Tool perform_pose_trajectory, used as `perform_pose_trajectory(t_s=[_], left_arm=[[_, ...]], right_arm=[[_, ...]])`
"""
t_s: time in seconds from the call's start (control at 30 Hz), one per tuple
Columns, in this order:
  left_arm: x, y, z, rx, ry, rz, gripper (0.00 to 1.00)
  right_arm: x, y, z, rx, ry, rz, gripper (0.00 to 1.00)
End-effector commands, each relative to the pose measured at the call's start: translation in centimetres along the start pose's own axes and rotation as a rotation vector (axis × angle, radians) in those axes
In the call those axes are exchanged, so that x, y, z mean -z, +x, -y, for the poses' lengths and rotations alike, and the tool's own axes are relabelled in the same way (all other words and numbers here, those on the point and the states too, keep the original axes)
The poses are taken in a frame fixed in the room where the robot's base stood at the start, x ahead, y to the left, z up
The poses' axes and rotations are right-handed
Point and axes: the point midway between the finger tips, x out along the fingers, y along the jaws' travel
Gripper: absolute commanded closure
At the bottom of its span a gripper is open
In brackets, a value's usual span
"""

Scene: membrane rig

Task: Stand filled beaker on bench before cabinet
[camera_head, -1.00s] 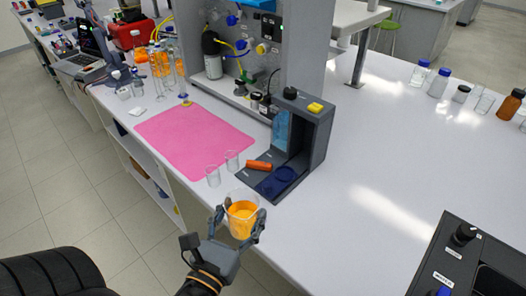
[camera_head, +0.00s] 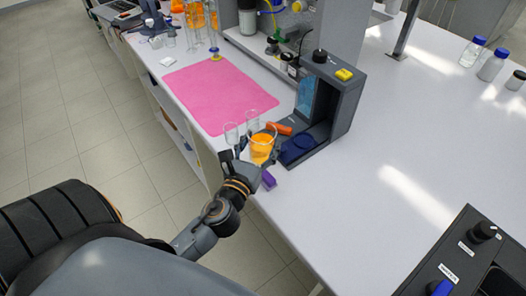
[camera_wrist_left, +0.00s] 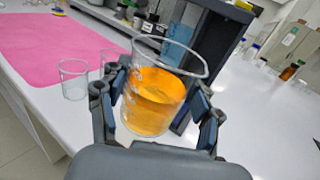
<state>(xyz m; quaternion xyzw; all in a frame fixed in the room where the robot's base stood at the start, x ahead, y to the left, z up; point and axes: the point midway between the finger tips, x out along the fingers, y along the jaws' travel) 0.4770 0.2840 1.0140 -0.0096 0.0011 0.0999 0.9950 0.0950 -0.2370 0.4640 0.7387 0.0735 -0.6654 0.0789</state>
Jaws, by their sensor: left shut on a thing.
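The clear beaker (camera_head: 263,147) holds orange liquid and looks roughly upright. My left gripper (camera_head: 257,160) is shut around its sides, just in front of the dark grey open cabinet (camera_head: 345,95). In the left wrist view the beaker (camera_wrist_left: 155,100) sits between the two fingers, with the cabinet (camera_wrist_left: 213,50) behind it. The beaker is over the front edge area of the white bench (camera_head: 330,215). Its base is hidden in the head view, so I cannot tell whether it touches the bench. My right gripper is not in view.
Two empty small beakers (camera_head: 231,133) stand left of the held one, by the pink mat (camera_head: 215,95). An orange object (camera_head: 284,128) and a dark blue disc (camera_head: 297,146) lie at the cabinet. A purple object (camera_head: 268,180) shows beside the gripper.

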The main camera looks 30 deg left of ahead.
Motion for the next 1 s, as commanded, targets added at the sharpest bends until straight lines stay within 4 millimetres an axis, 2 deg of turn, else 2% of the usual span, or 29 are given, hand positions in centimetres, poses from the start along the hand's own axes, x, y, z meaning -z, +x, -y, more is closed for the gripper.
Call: perform_pose_trajectory(t_s=[0.17,0.27,0.33,0.43,0.87,0.9,1.0], left_arm=[[1.2,1.0,-0.1,0.000,-0.001,0.003,0.85],[2.2,1.9,-0.2,0.000,0.000,0.002,0.85],[3.7,1.8,-0.2,-0.001,-0.003,0.000,0.85],[4.9,1.8,-0.2,0.000,-0.002,0.000,0.85],[5.5,1.7,-0.2,0.002,0.000,0.001,0.85],[5.5,1.7,-0.2,0.002,0.000,-0.001,0.31],[5.4,1.7,-0.2,0.002,0.000,-0.001,0.13]], right_arm=[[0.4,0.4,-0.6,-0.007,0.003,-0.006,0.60],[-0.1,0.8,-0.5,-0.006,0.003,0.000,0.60],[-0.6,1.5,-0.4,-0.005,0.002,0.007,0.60],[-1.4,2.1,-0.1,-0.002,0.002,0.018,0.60],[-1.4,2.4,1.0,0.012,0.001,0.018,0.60],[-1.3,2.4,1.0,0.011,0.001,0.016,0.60],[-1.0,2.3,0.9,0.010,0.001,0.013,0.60]])
